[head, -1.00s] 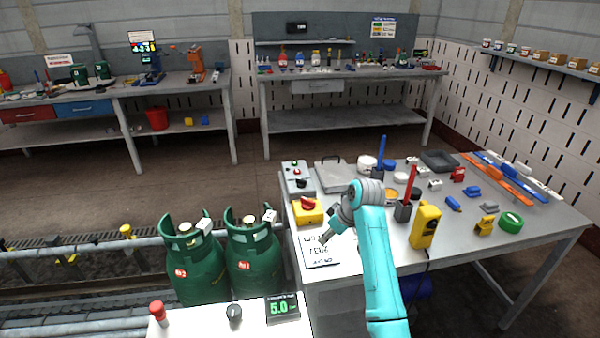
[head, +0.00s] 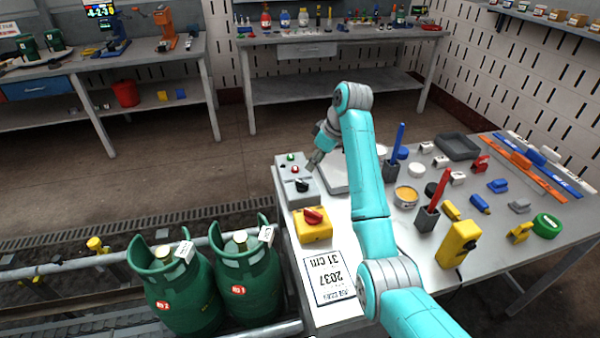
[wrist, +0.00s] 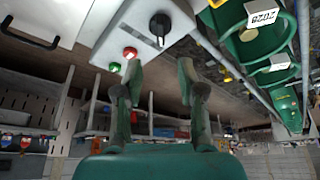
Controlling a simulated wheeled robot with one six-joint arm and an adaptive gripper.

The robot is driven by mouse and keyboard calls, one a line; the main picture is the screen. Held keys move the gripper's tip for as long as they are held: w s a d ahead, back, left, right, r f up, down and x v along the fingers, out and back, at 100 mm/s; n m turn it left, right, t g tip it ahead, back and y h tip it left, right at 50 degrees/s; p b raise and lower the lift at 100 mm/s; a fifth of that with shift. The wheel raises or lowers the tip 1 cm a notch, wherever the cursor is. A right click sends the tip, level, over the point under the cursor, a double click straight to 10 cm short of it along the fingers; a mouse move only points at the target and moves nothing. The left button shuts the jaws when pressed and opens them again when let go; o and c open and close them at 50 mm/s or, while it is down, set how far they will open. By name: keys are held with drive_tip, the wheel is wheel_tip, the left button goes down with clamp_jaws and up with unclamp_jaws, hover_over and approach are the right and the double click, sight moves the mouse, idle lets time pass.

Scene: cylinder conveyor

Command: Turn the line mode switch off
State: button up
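A grey control box (head: 290,203) stands at the table's left back corner. It carries a green button, a red button and a black rotary switch (head: 302,185). The switch also shows near the top of the wrist view (wrist: 160,26), with a pale mark on its lower side in that picture. No mode label can be read. My gripper (head: 313,166) is above the box's right side, close to the switch and apparently apart from it. In the wrist view my gripper (wrist: 160,68) has its two fingers spread with nothing between them.
A yellow box with a red rotary knob (head: 313,217) sits just in front of the control box. A printed sheet (head: 333,277) lies nearer. Green gas cylinders (head: 248,282) stand left of the table. Pen holders (head: 426,218) and small parts crowd the right side.

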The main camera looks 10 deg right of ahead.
sight(302, 182)
drive_tip(key=x, duration=1)
drive_tip(key=shift+a+f, duration=0.15)
drive_tip(key=shift+f, duration=0.15)
clamp_jaws()
